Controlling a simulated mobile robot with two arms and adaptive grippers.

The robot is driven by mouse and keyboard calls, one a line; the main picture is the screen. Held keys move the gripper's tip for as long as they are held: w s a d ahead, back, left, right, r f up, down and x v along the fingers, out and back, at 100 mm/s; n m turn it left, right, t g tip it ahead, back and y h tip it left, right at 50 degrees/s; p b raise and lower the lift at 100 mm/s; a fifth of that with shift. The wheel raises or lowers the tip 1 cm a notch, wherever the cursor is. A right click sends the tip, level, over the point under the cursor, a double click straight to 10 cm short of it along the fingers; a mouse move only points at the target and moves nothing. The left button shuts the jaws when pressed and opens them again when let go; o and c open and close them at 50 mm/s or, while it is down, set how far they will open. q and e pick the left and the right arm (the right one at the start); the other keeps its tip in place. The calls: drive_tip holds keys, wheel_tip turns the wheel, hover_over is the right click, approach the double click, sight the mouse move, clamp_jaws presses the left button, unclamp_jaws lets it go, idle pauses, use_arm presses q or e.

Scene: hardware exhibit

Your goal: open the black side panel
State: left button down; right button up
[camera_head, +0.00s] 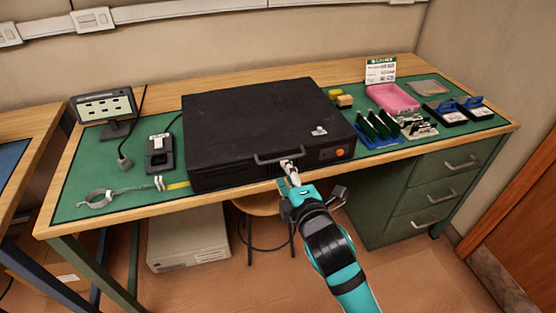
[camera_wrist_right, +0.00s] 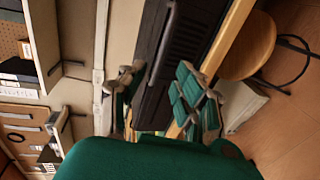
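The black case with its flat black panel (camera_head: 255,115) lies on the green-matted workbench. Its front face carries a bar handle (camera_head: 280,156), an orange round knob and vent slots. The panel looks closed. The case and the handle (camera_wrist_right: 165,35) also show in the right wrist view. My right gripper (camera_head: 290,172) is at the front of the case, beside the right end of the handle. In the wrist view its fingers (camera_wrist_right: 160,92) are spread, with the handle's end seen between them. I cannot tell whether they touch it. My left gripper is in neither view.
A stool (camera_head: 262,206) and beige box (camera_head: 188,240) are below.

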sight(278, 160)
drive_tip(key=x, duration=0.7)
drive_tip(key=shift+w+a, duration=0.1)
drive_tip(key=shift+w, duration=0.1)
clamp_jaws()
